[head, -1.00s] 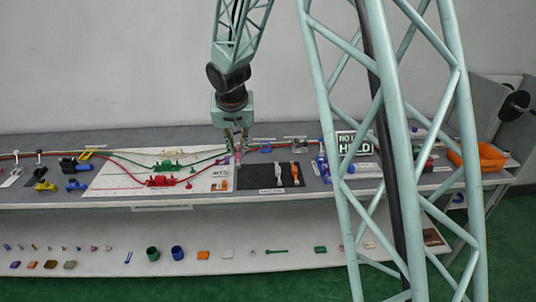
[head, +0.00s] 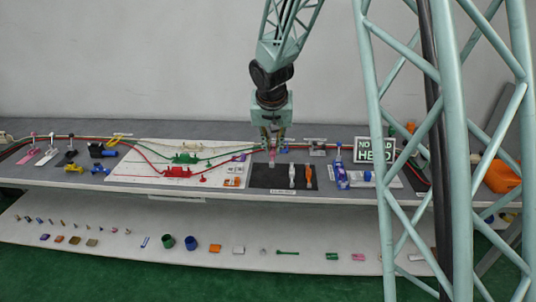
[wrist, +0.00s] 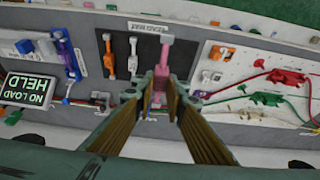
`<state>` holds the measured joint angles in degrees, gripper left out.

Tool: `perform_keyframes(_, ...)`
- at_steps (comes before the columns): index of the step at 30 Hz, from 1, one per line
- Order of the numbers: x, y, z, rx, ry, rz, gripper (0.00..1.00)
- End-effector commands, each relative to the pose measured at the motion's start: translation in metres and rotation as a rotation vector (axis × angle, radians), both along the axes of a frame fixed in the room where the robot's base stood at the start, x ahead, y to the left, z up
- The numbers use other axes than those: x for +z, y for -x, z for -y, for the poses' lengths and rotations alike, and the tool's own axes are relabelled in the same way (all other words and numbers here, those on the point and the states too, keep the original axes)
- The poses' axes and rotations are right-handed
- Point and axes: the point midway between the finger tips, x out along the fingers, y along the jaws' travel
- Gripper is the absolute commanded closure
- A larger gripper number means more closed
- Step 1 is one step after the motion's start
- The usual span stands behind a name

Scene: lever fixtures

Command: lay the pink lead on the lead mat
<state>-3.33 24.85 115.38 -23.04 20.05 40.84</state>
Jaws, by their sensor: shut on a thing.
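The lead mat (head: 283,184) is a dark rectangle at the front of the bench; it also shows in the wrist view (wrist: 121,72). A white lead (head: 292,175) and an orange lead (head: 308,176) lie on its middle and right in the head view. My gripper (head: 272,143) is above the mat's back left part. It is shut on the pink lead (head: 271,158), which hangs down between the fingers. In the wrist view the pink lead (wrist: 166,52) reaches out past my fingertips (wrist: 162,88) over the bare mat strip beside the white lead. I cannot tell whether it touches the mat.
A white board (head: 135,172) with red and green clamp fixtures and cables lies left of the mat. A blue-and-purple item (head: 340,170) and a "NO LOAD HELD" sign (head: 374,150) stand to the right. A lower shelf (head: 200,246) carries small parts.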

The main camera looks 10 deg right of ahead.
Motion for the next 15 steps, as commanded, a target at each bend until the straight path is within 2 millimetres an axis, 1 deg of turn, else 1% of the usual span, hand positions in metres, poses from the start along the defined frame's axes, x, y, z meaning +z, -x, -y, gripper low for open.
perform_keyframes(8,0.0,-0.002,0.001,-0.001,0.002,-0.001,0.97)
perform_keyframes(15,-0.005,-0.013,0.003,-0.005,0.01,0.0,0.97)
